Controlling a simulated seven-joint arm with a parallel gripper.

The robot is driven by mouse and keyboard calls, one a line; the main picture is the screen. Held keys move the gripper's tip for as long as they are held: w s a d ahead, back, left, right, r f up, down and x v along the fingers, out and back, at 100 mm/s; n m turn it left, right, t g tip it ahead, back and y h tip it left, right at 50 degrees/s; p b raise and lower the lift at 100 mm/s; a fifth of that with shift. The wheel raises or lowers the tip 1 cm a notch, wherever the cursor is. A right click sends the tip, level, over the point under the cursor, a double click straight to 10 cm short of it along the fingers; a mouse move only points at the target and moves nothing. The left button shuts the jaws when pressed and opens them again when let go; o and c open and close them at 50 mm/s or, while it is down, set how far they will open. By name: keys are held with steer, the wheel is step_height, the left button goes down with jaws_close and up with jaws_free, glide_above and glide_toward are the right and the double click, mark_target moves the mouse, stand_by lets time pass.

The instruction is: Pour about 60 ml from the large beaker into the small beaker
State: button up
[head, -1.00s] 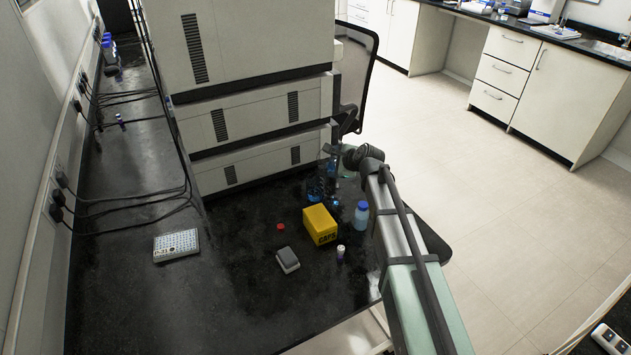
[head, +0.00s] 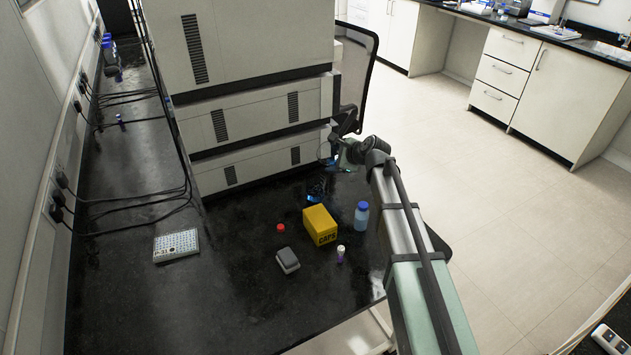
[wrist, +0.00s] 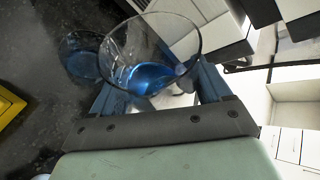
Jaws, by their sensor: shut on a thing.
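My gripper (wrist: 158,88) is shut on a clear glass beaker, which I take to be the large beaker (wrist: 133,48). It holds blue liquid, and its open rim shows in the wrist view. In the head view my gripper (head: 338,152) is raised over the back right of the bench, and the held beaker is small and partly hidden there. A second glass beaker, which I take to be the small beaker (wrist: 80,50), stands on the bench, apart from the held one. It looks blue inside and also shows in the head view (head: 316,190). I cannot tell the held beaker's exact tilt.
A yellow box (head: 320,224), a blue-capped bottle (head: 361,217), a small vial (head: 341,254), a red cap (head: 281,227) and a grey device (head: 287,260) stand near the beakers. A tall instrument stack (head: 245,100) rises behind.

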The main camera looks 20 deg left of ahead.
steer(key=shift+w+d+f+m+g+y, duration=0.2)
steer(key=shift+f+m+g+y, duration=0.2)
steer(key=shift+f+m, duration=0.15)
steer(key=shift+m+g+y, duration=0.35)
steer(key=shift+g+y, duration=0.05)
steer(key=f, duration=0.3)
steer(key=w+f, duration=0.1)
steer(key=f, duration=0.1)
steer(key=shift+d+f, duration=0.25)
steer(key=shift+d, duration=0.15)
steer(key=shift+w+d+f+m+g+y, duration=0.3)
steer(key=shift+w+d+m+g+y, duration=0.25)
steer(key=shift+w+m+y, duration=0.2)
steer(key=shift+w+d+f+m+g+y+b, duration=0.2)
steer(key=shift+w+d+m+g+y+b, duration=0.15)
steer(key=shift+m+g+y, duration=0.3)
steer(key=shift+r, duration=0.1)
